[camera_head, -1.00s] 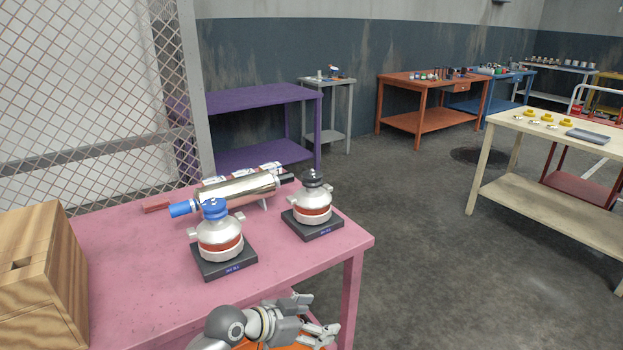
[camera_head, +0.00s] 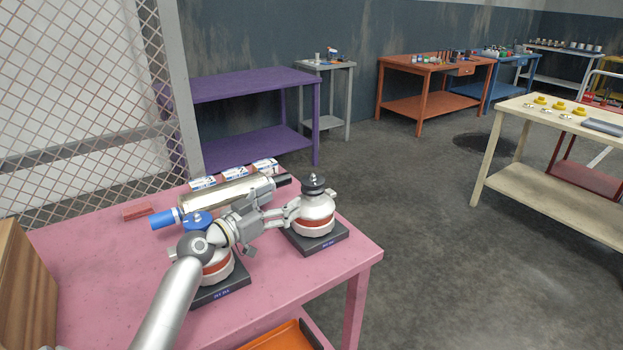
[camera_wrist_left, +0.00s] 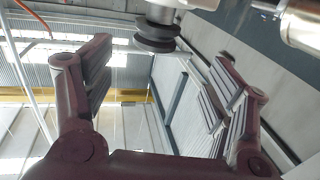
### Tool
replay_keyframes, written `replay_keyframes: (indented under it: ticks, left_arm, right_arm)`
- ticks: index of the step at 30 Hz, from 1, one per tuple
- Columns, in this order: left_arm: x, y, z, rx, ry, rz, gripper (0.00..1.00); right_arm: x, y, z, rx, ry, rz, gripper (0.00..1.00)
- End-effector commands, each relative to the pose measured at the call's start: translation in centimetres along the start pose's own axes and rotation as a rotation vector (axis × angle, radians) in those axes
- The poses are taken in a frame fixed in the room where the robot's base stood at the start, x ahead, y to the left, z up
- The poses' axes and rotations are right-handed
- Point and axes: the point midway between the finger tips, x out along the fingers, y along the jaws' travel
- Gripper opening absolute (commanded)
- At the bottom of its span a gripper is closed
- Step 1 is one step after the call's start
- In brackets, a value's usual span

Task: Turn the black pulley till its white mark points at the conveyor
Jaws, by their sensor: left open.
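The black pulley (camera_head: 314,183) sits on top of the right silver-and-red unit (camera_head: 315,212), which stands on a dark base plate. I cannot make out its white mark. The pulley also shows at the top of the left wrist view (camera_wrist_left: 157,36), beyond my fingers. My left gripper (camera_head: 289,212) is open, beside the right unit's body on its left and lower than the pulley. The pulley is not between the fingers; contact with the unit is unclear. I cannot identify a conveyor for certain. My right gripper is not in view.
A similar unit with a blue pulley (camera_head: 199,220) stands to the left, partly hidden by my arm. A wooden box (camera_head: 25,285) is at left. The pink table's (camera_head: 300,275) front right is clear.

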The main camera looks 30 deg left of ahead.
Motion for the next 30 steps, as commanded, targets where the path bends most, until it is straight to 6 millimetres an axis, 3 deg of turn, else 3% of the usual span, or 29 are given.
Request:
replay_keyframes:
  ticks: [9, 18, 24, 30]
  left_arm:
    - [4.4, 0.1, -0.3, -0.003, 0.001, 0.001, 0.78]
    - [9.3, 0.2, -0.1, -0.003, -0.001, 0.002, 0.78]
    - [11.1, 0.1, 0.1, -0.001, -0.003, 0.001, 0.78]
    - [11.7, 0.2, 0.1, 0.0, -0.004, 0.002, 0.78]
  right_arm:
    - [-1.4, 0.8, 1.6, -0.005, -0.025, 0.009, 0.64]
    - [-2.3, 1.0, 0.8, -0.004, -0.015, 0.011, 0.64]
    - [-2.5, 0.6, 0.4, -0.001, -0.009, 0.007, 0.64]
    - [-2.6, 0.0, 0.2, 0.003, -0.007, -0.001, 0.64]
